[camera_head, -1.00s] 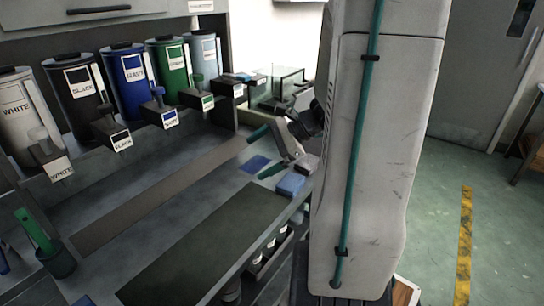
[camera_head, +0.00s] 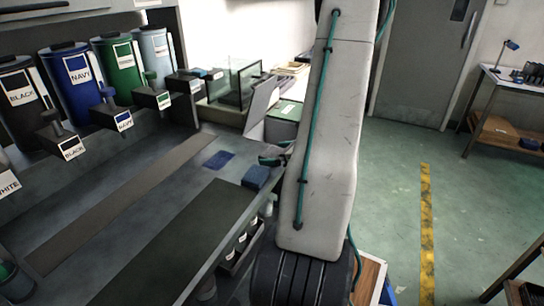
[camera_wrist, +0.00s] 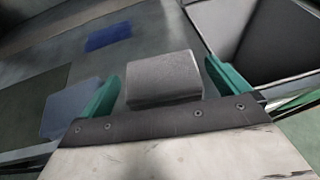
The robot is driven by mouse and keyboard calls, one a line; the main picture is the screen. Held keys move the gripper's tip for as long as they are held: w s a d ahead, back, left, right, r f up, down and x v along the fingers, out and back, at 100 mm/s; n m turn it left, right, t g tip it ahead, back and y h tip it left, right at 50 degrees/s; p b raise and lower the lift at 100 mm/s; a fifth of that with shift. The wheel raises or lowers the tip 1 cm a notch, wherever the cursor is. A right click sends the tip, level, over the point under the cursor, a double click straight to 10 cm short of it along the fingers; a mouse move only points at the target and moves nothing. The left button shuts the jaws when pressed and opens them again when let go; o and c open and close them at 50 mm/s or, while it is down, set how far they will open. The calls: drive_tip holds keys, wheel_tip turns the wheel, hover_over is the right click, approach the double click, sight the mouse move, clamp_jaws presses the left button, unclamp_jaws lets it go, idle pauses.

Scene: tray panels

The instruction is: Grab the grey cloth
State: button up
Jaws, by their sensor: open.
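The grey cloth (camera_wrist: 163,79), a folded block-like pad, lies on the bench in the wrist view. My gripper (camera_wrist: 162,70) is open, with one green finger to the left of the cloth and one to the right. There is a gap on both sides and I see no contact; the height between fingers and bench is hard to tell. In the head view, part of my gripper (camera_head: 271,159) shows beside my arm, which hides the grey cloth there.
A folded blue cloth (camera_head: 256,177) lies just left of my left finger and also shows in the wrist view (camera_wrist: 69,114). A flat blue piece (camera_head: 219,160) lies further back. A dark open bin (camera_wrist: 262,45) stands close on the right. Labelled canisters (camera_head: 119,64) line the back.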

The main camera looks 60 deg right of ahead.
drive_tip(key=shift+x, duration=0.9)
drive_tip(key=c, duration=0.9)
drive_tip(key=shift+r, duration=0.1)
